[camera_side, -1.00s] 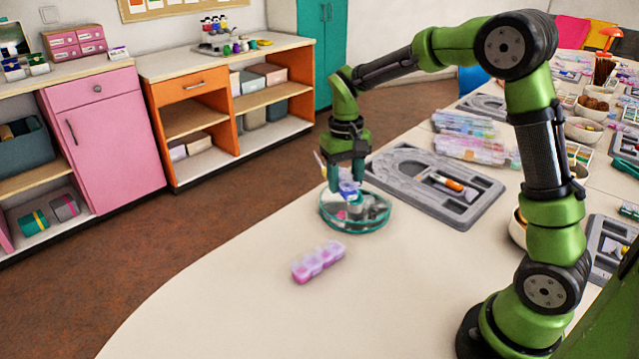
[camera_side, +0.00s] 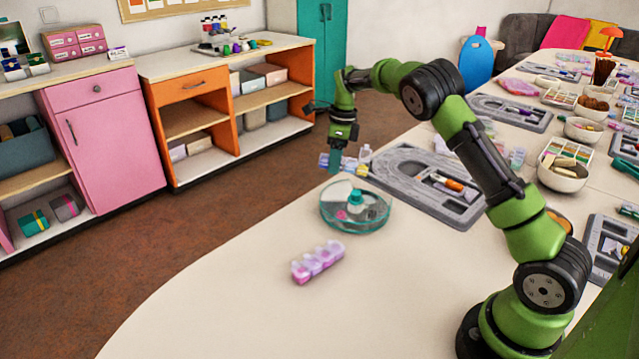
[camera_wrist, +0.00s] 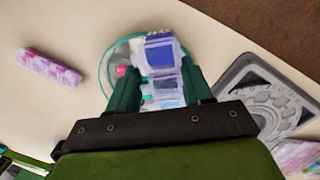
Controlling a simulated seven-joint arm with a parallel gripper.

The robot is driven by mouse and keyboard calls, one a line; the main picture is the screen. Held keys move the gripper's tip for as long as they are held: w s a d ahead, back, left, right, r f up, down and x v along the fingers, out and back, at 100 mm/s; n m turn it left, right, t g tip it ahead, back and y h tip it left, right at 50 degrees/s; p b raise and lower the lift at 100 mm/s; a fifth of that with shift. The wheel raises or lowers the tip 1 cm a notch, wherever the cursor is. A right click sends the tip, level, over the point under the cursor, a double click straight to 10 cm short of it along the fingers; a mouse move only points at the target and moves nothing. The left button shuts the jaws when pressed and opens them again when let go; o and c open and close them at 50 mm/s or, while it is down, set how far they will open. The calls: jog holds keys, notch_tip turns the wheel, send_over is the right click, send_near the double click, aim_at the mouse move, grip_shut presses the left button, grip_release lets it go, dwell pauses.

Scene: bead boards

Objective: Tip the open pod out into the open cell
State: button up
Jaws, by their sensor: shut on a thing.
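My gripper (camera_side: 334,168) is shut on a clear pod (camera_wrist: 160,78) that shows a blue square in the wrist view. The pod's blue part (camera_side: 324,160) shows beside the fingers in the side view, above the back of the round dish. I cannot tell the state of its lid or what is inside. The round clear dish (camera_side: 352,228) with a teal rim stands below; it holds a white bottle with a teal cap (camera_side: 356,200) and a small pink piece (camera_side: 341,214). A pink-purple strip of several cells (camera_side: 318,262) lies in front of the dish; I cannot tell if any cell is open.
A grey moulded tray (camera_side: 415,185) lies just right of the dish, with a pen-like tool in it. Bowls (camera_side: 563,172) and more trays crowd the table's right side. The front left of the white table (camera_side: 230,310) is clear.

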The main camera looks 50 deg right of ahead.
aim_at(350, 161)
jog(key=t+y, duration=0.1)
jog(key=s+r+t+y, duration=0.1)
jog(key=t, duration=0.1)
jog(key=d+r+t, duration=0.1)
jog(key=shift+s+d+y, duration=0.1)
jog(key=shift+s+y, duration=0.25)
jog(key=shift+y, duration=0.05)
jog(key=t, duration=0.1)
jog(key=s+d+t+y, duration=0.1)
jog(key=t, duration=0.1)
jog(key=shift+s+r+y, duration=0.1)
jog(key=shift+s+y, duration=0.05)
jog(key=shift+y, duration=0.15)
jog(key=shift+s+d+r+t+y, duration=0.1)
jog(key=shift+s+d+t+y, duration=0.1)
jog(key=shift+s+t+y, duration=0.25)
jog(key=shift+s+d+r+t+y, duration=0.1)
jog(key=shift+s+d+t+y, duration=0.15)
jog(key=shift+t+y, duration=0.3)
jog(key=s+t, duration=0.1)
jog(key=s+d+t+y, duration=0.1)
jog(key=shift+d+f+t, duration=0.1)
jog(key=shift+f+t, duration=0.05)
jog(key=shift+t, duration=0.25)
jog(key=shift+s+d+n+t+y, duration=0.15)
jog(key=shift+s+d+t+y, duration=0.25)
jog(key=shift+s+t+y, duration=0.35)
jog(key=shift+s+d+n+t+y, duration=0.15)
jog(key=shift+s+d+t+y, duration=0.3)
jog(key=shift+t+y, duration=0.4)
